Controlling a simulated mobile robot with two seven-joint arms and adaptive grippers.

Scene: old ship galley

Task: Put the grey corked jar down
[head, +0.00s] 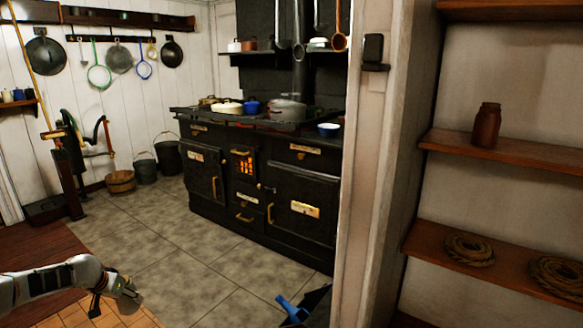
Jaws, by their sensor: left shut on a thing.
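My left gripper (112,303) is at the lower left in the head view, at the end of a pale arm coming in from the left. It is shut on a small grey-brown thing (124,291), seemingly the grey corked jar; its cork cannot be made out. The fingers partly hide it. Orange-brown tiles lie behind and below the gripper in the picture; I see no surface touching the jar. My right gripper is not in view.
A black stove (262,180) with pots stands beyond a grey tiled floor (160,225). At right, a wooden shelf (540,158) bears a brown jar (487,125); a lower shelf (425,240) bears rope coils. A blue object (291,310) shows at the bottom edge.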

